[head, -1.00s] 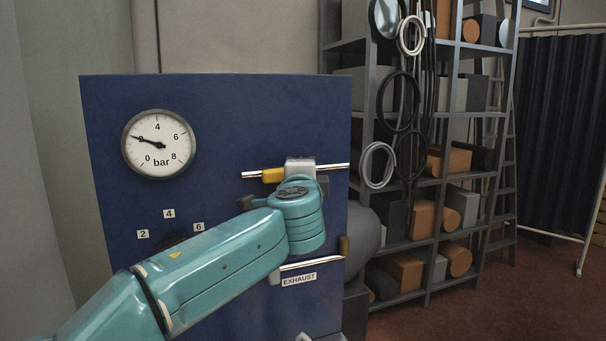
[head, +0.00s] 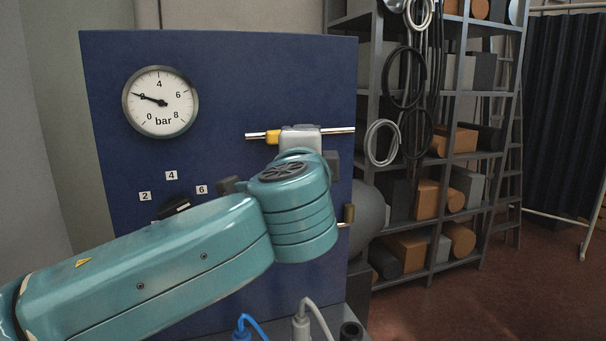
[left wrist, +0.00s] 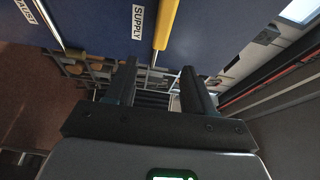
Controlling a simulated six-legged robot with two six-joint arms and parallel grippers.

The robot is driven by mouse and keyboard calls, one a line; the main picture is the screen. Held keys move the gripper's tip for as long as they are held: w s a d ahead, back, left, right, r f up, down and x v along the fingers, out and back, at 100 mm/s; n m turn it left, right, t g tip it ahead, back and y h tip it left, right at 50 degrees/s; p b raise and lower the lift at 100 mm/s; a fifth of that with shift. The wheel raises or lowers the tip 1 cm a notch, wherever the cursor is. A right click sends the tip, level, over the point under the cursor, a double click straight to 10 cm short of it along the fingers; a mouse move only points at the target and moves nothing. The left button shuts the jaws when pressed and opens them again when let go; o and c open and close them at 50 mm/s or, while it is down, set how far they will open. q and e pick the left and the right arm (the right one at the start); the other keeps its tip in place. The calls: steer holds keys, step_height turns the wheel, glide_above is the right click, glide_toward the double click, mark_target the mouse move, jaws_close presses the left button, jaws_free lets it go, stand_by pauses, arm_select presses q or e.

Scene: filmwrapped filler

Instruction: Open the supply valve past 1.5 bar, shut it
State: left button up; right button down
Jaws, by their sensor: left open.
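The gauge (head: 160,102) on the blue panel has its needle at about 2 bar. A yellow handle (head: 272,136) lies in line with a horizontal chrome pipe (head: 255,136). In the left wrist view a yellow handle (left wrist: 167,24) runs beside the SUPPLY label (left wrist: 138,22). A pale grey block (head: 300,136) sits at the pipe; I cannot tell if it is valve or my gripper. My left gripper (left wrist: 160,78) is open with nothing between its fingers; the yellow handle shows beyond them. In the head view my teal arm hides its fingers. My right gripper is out of view.
A partly hidden dark knob (head: 174,207) sits among number labels. A brass-coloured piece (head: 348,213) shows at the panel's lower right. Blue (head: 242,332) and grey (head: 302,322) cable plugs stand below the panel. Loaded shelves (head: 440,190) stand to the right.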

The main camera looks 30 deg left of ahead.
arm_select(q)
steer(key=v, duration=0.5)
steer(key=shift+b, duration=0.35)
steer(key=w+d+f+m+g+h, duration=0.1)
steer(key=w+d+f+g+h, duration=0.15)
steer(key=f, duration=0.65)
steer(key=w+d+f+m+g+h, duration=0.1)
steer(key=w+d+f+h, duration=0.2)
steer(key=f, duration=0.5)
steer(key=w+d+f+m+g+h, duration=0.1)
steer(key=w+d+f+g, duration=0.2)
steer(key=f, duration=0.6)
steer(key=s+d+f+n+g+h, duration=0.1)
steer(key=s+d+f+g+h, duration=0.15)
steer(key=f, duration=1.15)
steer(key=s+f+n+g+h, duration=0.1)
steer(key=s+f+n+g, duration=0.2)
steer(key=s+f+n, duration=0.5)
steer(key=s+f+n+g+h, duration=0.2)
steer(key=s+f+n, duration=0.6)
steer(key=s+f, duration=0.8)
step_height(320, 180, down, 9)
steer(key=shift+s+d+g, duration=0.35)
steer(key=shift+d+g, duration=0.1)
steer(key=shift+g, duration=0.45)
